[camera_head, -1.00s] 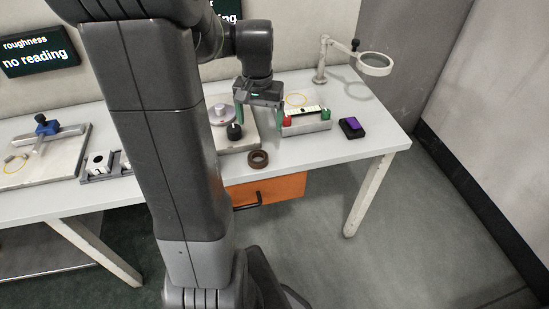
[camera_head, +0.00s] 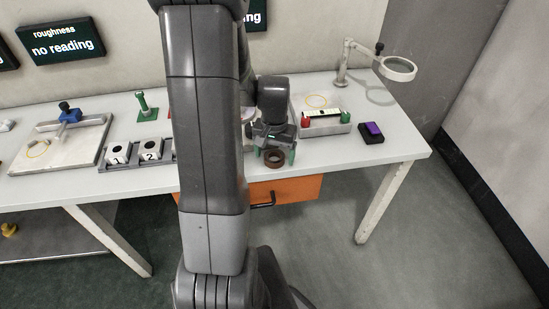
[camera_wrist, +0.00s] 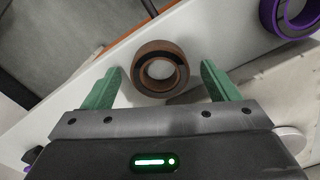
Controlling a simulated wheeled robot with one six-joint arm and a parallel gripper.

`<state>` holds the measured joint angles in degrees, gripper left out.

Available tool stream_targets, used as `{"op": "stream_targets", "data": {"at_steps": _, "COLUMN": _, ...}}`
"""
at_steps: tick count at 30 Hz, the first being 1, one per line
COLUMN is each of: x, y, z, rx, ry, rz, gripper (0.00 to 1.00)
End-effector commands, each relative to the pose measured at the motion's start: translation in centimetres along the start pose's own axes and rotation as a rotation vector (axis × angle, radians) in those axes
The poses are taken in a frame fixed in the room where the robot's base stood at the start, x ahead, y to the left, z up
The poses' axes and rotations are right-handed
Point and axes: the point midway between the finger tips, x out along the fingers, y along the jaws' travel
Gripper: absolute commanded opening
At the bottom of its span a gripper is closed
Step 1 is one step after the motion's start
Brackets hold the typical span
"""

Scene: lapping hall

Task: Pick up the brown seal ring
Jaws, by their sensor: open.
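The brown seal ring (camera_head: 274,158) lies flat near the front edge of the white table (camera_head: 350,158), above the orange drawer. My gripper (camera_head: 274,153) is just above and behind it with its green fingers spread. In the wrist view the brown ring (camera_wrist: 160,72) shows between and slightly beyond the two open green fingertips of my gripper (camera_wrist: 160,80). Nothing is held. I cannot tell whether a finger touches the ring.
A purple-rimmed ring (camera_wrist: 290,18) shows at the wrist view's upper right. A tray with a red and a green block (camera_head: 325,124), a black box with a purple top (camera_head: 372,132) and a magnifier lamp (camera_head: 397,68) stand to the right. The orange drawer (camera_head: 293,190) is below.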

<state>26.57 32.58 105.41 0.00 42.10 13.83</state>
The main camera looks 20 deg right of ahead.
Motion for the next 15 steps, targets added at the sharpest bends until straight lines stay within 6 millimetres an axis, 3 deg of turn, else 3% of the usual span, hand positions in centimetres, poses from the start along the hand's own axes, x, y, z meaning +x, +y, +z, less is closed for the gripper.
{"op": "stream_targets", "data": {"at_steps": 7, "x": 0.14, "y": 0.01, "z": -0.03, "rx": 0.000, "ry": 0.001, "rz": 0.000, "gripper": 0.81}}
{"op": "stream_targets", "data": {"at_steps": 15, "x": 0.12, "y": 0.01, "z": -0.04, "rx": 0.001, "ry": 0.001, "rz": 0.000, "gripper": 0.32}}
